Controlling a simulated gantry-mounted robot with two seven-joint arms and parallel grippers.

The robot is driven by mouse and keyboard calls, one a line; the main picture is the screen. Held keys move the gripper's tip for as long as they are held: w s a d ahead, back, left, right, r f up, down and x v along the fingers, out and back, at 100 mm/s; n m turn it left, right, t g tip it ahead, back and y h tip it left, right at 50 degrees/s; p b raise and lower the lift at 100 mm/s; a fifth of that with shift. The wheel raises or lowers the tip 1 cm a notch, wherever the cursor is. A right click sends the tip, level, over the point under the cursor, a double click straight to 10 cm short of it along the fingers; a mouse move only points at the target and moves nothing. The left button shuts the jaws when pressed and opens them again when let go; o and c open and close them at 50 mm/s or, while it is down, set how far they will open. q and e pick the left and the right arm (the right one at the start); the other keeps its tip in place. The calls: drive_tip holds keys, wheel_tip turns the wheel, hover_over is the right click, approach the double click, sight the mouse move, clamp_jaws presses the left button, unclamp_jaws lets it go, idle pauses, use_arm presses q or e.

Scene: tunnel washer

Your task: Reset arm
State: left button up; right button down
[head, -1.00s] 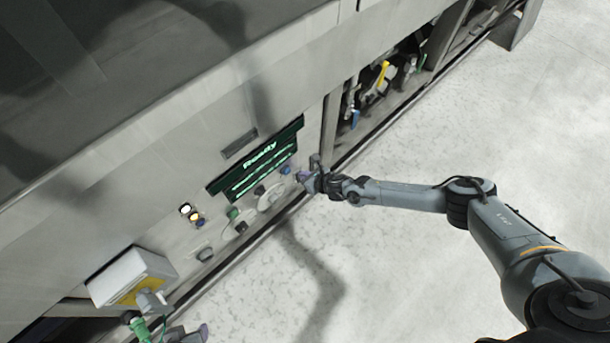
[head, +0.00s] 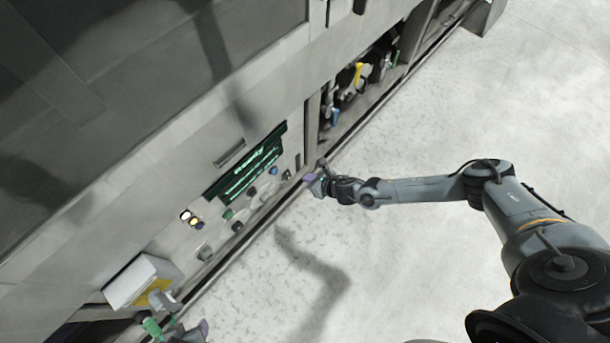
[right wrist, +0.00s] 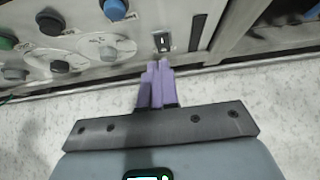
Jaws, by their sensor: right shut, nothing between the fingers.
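My right arm (head: 420,189) reaches in from the right in the head view. Its gripper (head: 314,177) is beside the lower right of the machine's control panel, over the floor edge. In the right wrist view its purple fingers (right wrist: 157,78) are shut together and empty, pointing at the panel's lower edge, below a small black rocker switch (right wrist: 162,41). A gap from panel to fingertips is hard to judge. A grey and purple part (head: 198,331) at the bottom edge of the head view may be my left gripper; its jaws cannot be made out.
The panel carries a lit green display (head: 246,168), several knobs and a blue button (right wrist: 115,9). A grey and yellow box (head: 143,282) sticks out at lower left. An open bay (head: 352,90) with pipes and valves is at upper right. The pale floor (head: 455,110) is clear.

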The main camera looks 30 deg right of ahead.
drive_tip(key=shift+s+d+r, duration=0.1)
drive_tip(key=shift+s+r, duration=0.25)
drive_tip(key=shift+r, duration=0.1)
drive_tip(key=shift+s, duration=0.1)
